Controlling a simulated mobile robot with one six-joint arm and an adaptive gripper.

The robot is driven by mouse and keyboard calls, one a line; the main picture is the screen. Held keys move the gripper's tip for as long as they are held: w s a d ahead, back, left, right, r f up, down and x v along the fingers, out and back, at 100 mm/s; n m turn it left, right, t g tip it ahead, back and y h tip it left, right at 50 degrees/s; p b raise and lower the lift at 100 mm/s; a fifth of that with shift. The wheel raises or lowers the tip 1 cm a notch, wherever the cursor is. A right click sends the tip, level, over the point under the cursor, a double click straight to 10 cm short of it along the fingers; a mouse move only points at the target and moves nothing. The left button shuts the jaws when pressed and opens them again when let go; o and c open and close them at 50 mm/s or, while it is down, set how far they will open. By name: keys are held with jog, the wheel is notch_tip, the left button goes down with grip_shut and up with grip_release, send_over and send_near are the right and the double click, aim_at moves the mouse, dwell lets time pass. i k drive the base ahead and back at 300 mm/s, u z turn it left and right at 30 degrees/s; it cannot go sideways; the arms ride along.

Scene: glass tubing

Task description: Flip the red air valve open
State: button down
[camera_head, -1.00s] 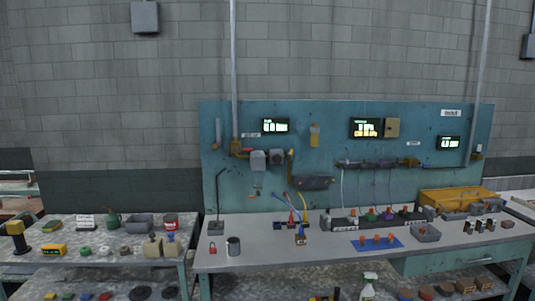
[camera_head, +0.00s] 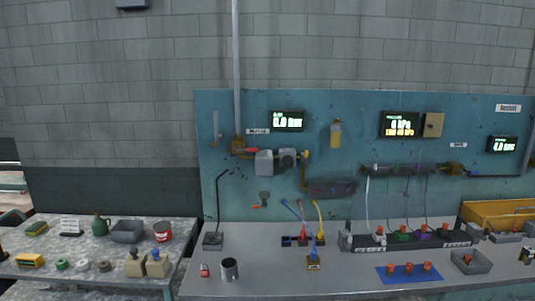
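A small red lever (camera_head: 251,150) shows on the brass-coloured valve fitting (camera_head: 238,146) at the left of the teal panel. It lies roughly level along the pipe, just below a white label (camera_head: 258,131). The grey vertical pipe (camera_head: 236,70) comes down to this fitting, and grey units (camera_head: 264,163) sit on the line to its right. The lever is small, so its exact setting is hard to read. A display above (camera_head: 288,121) appears to read 0.0. My gripper is not in view.
The air before the valve is clear.

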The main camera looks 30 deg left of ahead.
aim_at(237, 148)
jog(key=u, duration=0.3)
jog(key=i, duration=1.05)
jog(key=u, duration=0.65)
